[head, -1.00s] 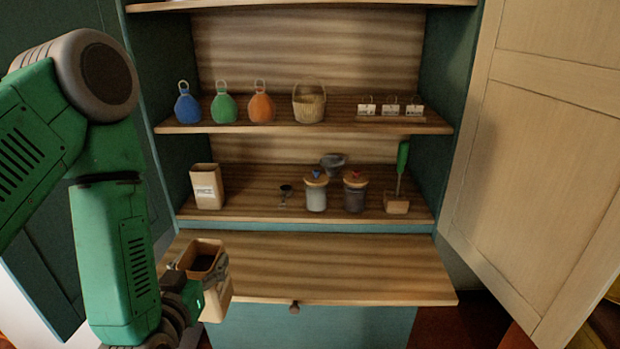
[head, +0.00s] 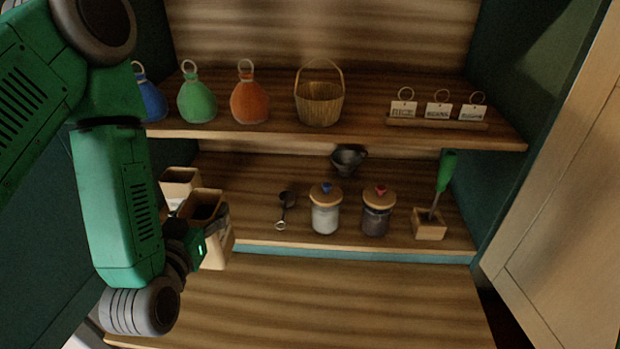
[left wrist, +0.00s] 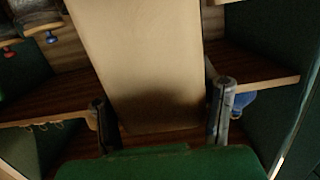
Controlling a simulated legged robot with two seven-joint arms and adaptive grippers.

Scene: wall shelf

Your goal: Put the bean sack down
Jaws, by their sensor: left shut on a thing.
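My left gripper (head: 190,228) is shut on an open-topped tan paper sack with dark contents, the bean sack (head: 217,250). The sack is upright at the left front of the lower shelf (head: 262,232). I cannot tell whether its base touches a surface. In the left wrist view the sack is a plain tan panel (left wrist: 135,55) between the two fingers (left wrist: 163,112). A second tan sack (head: 180,177) stands just behind it, partly hidden. My right gripper is not in view.
A scoop (head: 283,207), a white jar (head: 325,212), a dark jar (head: 376,213) and a green-handled tool in a wooden block (head: 430,229) stand to the right. Colored bottles (head: 250,100) and a basket (head: 320,103) stand above. The fold-down board (head: 330,300) is clear.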

